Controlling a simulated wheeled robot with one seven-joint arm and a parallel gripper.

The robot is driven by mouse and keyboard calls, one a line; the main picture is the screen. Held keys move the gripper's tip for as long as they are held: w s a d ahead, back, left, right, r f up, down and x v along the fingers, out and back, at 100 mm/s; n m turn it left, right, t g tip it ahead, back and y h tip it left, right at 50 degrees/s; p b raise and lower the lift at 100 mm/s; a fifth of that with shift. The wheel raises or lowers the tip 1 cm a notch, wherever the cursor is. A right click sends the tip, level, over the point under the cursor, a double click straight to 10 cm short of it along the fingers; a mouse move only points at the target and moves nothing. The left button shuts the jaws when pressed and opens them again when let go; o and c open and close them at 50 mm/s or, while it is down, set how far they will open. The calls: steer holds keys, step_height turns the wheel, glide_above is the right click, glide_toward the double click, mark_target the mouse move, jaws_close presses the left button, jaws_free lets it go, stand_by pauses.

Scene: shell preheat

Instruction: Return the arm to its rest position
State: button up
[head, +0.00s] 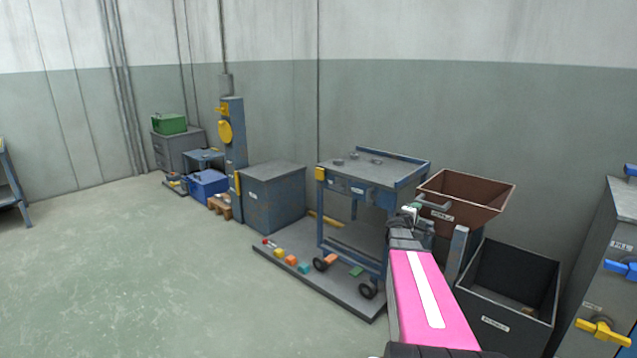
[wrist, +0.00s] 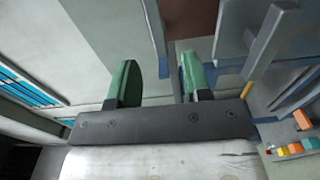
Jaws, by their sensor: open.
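My arm, with a pink link, reaches forward from the bottom of the head view. My gripper (head: 411,210) is at its far end, in front of the brown bin and beside the right side of the blue cart. In the wrist view my gripper (wrist: 158,72) shows two green fingers set well apart, with nothing between them. The wrist view is tilted, and my gripper hides part of the scene there.
The blue cart (head: 372,176) stands on a low grey platform (head: 342,301) with several coloured blocks. A brown bin (head: 467,190) and a dark bin (head: 486,319) are close to my arm. Grey cabinets (head: 617,265) stand at right. The left floor (head: 120,270) is clear.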

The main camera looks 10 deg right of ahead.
steer(key=s+a+f+y, duration=0.1)
steer(key=a+f+y, duration=0.2)
steer(key=a+y, duration=0.35)
steer(key=s+a+f+y, duration=0.1)
steer(key=a+f+y, duration=0.15)
steer(key=a, duration=0.75)
steer(key=s+a+f+y, duration=0.1)
steer(key=a+f+y, duration=0.1)
steer(key=a+y, duration=0.5)
steer(key=s+a+f+m+g+h, duration=0.1)
steer(key=s+a+f+m+g, duration=0.1)
steer(key=s+a+g, duration=0.2)
steer(key=s+a+f+m+g, duration=0.3)
steer(key=s+a+g, duration=0.1)
steer(key=s, duration=0.7)
steer(key=s+a+f+m+g+h, duration=0.1)
steer(key=s+a+f+m+g, duration=0.2)
steer(key=s, duration=0.4)
steer(key=shift+s+a+f+g+h, duration=0.15)
steer(key=shift+s+a+g+h, duration=0.2)
steer(key=shift+a+g, duration=0.15)
steer(key=shift+o, duration=0.4)
